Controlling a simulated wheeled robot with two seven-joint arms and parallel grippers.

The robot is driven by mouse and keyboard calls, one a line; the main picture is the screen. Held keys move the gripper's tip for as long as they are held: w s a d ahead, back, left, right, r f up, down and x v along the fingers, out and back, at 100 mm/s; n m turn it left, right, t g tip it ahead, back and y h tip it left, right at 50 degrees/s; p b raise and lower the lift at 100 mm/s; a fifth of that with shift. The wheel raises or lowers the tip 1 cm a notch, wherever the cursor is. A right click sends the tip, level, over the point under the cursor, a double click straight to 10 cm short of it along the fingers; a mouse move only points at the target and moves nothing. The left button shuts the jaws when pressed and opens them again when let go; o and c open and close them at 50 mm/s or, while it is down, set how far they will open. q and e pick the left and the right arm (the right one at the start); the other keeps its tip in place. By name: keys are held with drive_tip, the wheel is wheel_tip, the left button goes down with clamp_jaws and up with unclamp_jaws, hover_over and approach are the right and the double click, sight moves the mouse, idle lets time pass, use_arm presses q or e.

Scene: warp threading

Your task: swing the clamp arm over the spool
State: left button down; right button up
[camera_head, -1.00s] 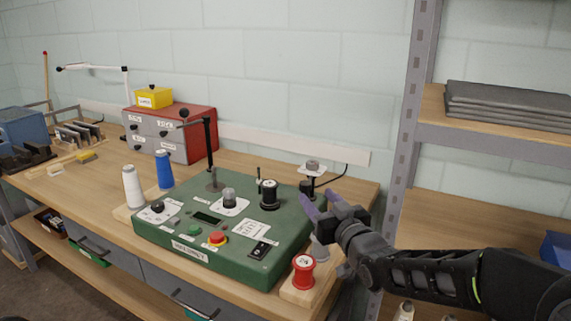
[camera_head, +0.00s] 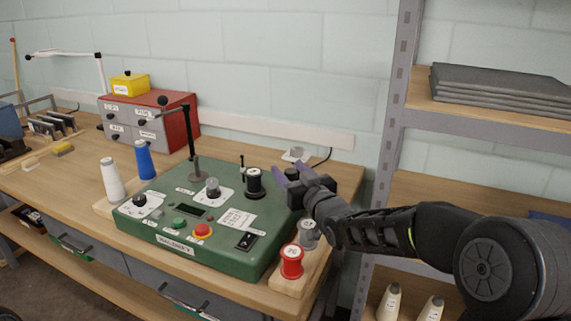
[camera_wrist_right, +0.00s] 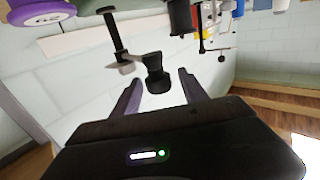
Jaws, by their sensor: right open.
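The black spool (camera_head: 254,184) stands on the green machine (camera_head: 215,255), near its back right. A thin dark post (camera_head: 242,163) rises beside it. My right gripper (camera_head: 287,176) is just right of the spool, its purple-grey fingers open and pointing left, apart from the spool. In the right wrist view, a short clamp arm (camera_wrist_right: 138,62) runs from a dark post to a black knob (camera_wrist_right: 157,80). The knob lies between the open fingers (camera_wrist_right: 160,92); I cannot tell whether they touch it. In the head view the gripper covers this part. My left gripper is out of view.
A red spool (camera_head: 291,262) and a grey spool (camera_head: 309,234) stand on a wooden block at the machine's right. A tall black stand (camera_head: 190,145) rises at the machine's back. A metal shelf upright (camera_head: 390,130) stands close behind my right arm.

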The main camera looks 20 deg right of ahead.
drive_tip(key=shift+w+a, duration=0.2)
drive_tip(key=shift+w, duration=1.15)
clamp_jaws()
idle(0.4)
